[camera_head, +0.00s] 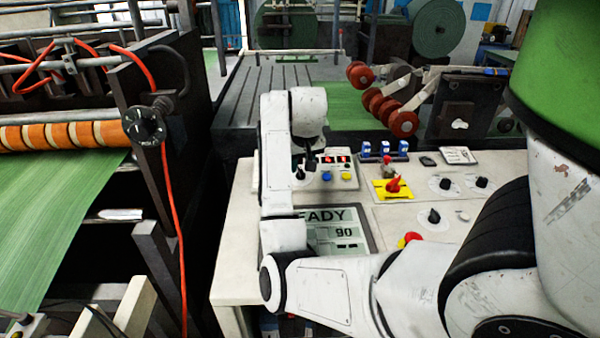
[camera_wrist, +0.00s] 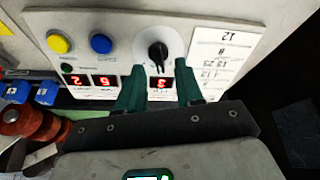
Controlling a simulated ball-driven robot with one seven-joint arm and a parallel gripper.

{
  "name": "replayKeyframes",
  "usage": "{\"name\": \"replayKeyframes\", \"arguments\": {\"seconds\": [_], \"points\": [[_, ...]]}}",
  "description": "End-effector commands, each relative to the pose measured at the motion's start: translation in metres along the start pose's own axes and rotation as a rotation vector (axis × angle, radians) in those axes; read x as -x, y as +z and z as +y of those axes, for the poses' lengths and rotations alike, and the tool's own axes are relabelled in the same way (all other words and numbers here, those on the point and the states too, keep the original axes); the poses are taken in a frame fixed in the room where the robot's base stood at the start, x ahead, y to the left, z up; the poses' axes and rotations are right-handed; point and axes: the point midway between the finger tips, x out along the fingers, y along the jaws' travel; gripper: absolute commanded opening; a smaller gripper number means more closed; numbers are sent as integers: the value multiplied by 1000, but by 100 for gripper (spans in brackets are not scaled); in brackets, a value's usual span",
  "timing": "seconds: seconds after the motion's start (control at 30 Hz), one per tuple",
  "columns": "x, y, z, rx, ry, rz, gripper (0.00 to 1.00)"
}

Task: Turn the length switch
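A black rotary knob on a round pale dial (camera_wrist: 159,50) sits on a white panel in the wrist view; I take it for the length switch, though its label is too small to read. Its pointer runs roughly up and down the picture. It also shows in the head view (camera_head: 299,174), partly below my gripper. My gripper (camera_wrist: 159,66) has two teal fingers spread apart, with a red digit display between them. In the head view my gripper (camera_head: 311,161) is over the panel, partly hidden by my arm.
Beside the knob are a blue button (camera_wrist: 101,44), a yellow button (camera_wrist: 59,42) and a printed number card (camera_wrist: 217,50). On the console stand a red switch on a yellow plate (camera_head: 393,186), several black knobs and a READY screen (camera_head: 345,236). Red rollers (camera_head: 404,123) stand behind.

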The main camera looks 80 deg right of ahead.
Motion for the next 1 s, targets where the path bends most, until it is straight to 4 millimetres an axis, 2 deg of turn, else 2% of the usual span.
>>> {"name": "replayKeyframes", "arguments": {"seconds": [0.2, 0.57, 0.93, 1.0], "points": [[-22, 0, 0, 1, 0, -1, 36], [-28, 0, 0, 0, 0, 0, 36], [-28, 0, 0, 0, 0, 0, 2], [-28, 0, 0, 0, 0, 0, 0]]}}
